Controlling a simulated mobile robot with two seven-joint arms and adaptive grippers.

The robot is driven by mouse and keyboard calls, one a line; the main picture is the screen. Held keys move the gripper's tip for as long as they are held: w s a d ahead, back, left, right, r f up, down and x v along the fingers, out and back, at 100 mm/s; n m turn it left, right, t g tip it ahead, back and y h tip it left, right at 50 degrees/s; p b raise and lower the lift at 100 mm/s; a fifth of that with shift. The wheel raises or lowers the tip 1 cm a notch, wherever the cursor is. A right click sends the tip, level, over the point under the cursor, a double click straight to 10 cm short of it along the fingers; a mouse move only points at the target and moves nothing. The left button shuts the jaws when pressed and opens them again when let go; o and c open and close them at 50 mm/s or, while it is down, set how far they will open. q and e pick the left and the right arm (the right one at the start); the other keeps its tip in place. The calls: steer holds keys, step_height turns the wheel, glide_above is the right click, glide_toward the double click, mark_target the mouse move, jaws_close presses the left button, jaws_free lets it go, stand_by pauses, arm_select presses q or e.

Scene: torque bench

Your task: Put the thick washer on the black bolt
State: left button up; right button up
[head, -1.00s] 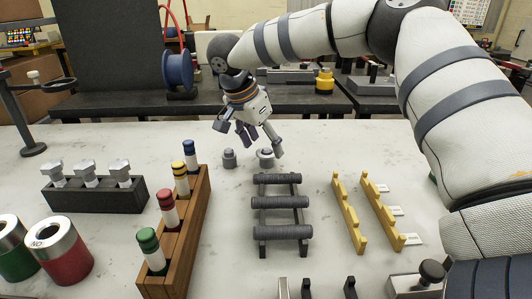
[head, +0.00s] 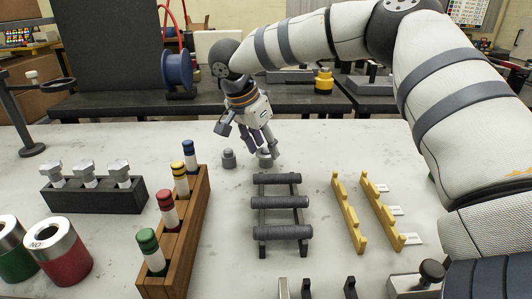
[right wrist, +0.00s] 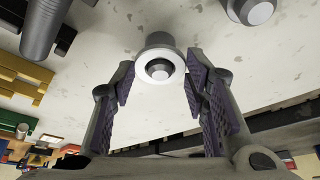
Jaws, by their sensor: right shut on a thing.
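Two short grey knobbed pieces stand on the white bench beyond the rod rack: a left one (head: 229,160) and a right one (head: 266,162). My right gripper (head: 262,150) is down at the right piece and shut on it. In the right wrist view, that piece (right wrist: 158,42) lies between the two purple-padded fingers (right wrist: 160,82), with a pale ring around a grey round centre. The other piece (right wrist: 252,12) is at the upper edge, apart. I cannot tell which thing is the thick washer or the black bolt. My left gripper is not in view.
A rack with dark rods (head: 281,203) stands close in front. Yellow notched rails (head: 347,214) lie to the right. A wooden rack (head: 196,215) of colour-banded cylinders, a black block (head: 95,195) with silver bolts and a red can (head: 62,250) stand left.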

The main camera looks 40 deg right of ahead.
steer(key=shift+r, duration=0.1)
steer(key=shift+r+p, duration=0.5)
steer(key=shift+r, duration=2)
steer(key=shift+a, duration=0.1)
